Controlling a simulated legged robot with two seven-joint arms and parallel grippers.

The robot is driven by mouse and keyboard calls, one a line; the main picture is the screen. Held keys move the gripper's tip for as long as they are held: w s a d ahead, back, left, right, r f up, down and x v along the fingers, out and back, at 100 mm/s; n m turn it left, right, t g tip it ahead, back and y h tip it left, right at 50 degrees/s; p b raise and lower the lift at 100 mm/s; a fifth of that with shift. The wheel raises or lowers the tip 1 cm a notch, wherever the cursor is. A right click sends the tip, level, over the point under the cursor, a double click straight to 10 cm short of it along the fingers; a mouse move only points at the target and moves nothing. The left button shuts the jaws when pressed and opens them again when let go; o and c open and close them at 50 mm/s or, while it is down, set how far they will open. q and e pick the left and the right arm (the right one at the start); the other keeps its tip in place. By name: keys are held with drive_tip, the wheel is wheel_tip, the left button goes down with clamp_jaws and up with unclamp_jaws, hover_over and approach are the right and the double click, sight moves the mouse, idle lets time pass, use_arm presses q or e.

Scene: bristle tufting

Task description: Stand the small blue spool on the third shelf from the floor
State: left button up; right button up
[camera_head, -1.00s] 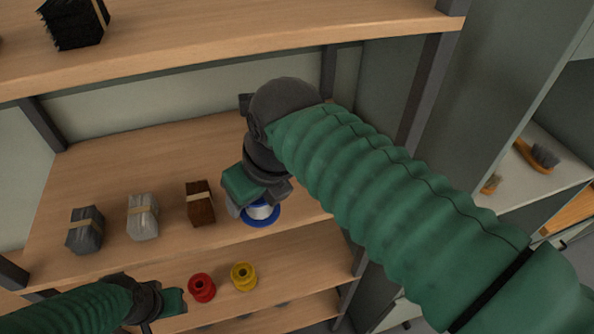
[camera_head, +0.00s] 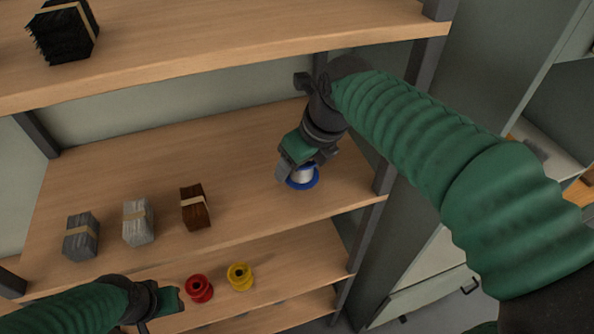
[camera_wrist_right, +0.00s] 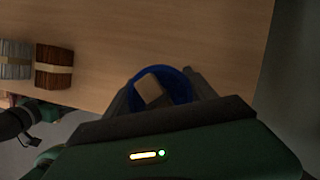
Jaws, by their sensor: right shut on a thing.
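The small blue spool (camera_head: 302,178) has blue flanges and a pale winding. It is upright in the head view, at the right part of the middle wooden shelf (camera_head: 240,160). My right gripper (camera_head: 300,162) is shut on it from above. In the right wrist view the spool's blue rim (camera_wrist_right: 178,82) shows between the two fingers. I cannot tell whether its base touches the shelf board. My left gripper (camera_head: 170,300) is at the lower left, in front of the lower shelf, apart from the spools. Its finger opening is not clear.
Brown (camera_head: 195,207), light grey (camera_head: 138,222) and dark grey (camera_head: 81,236) bristle bundles stand left on the same shelf. Red (camera_head: 199,288) and yellow (camera_head: 239,276) spools stand on the shelf below. A black bundle (camera_head: 62,33) is on the shelf above. A dark post (camera_head: 395,150) bounds the right side.

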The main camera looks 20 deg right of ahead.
sight(297, 175)
drive_tip(key=shift+a+f, duration=0.15)
drive_tip(key=shift+f, duration=1.55)
drive_tip(key=shift+s+f, duration=0.1)
drive_tip(key=shift+f, duration=0.05)
drive_tip(key=o, duration=1.4)
drive_tip(key=shift+o, duration=0.2)
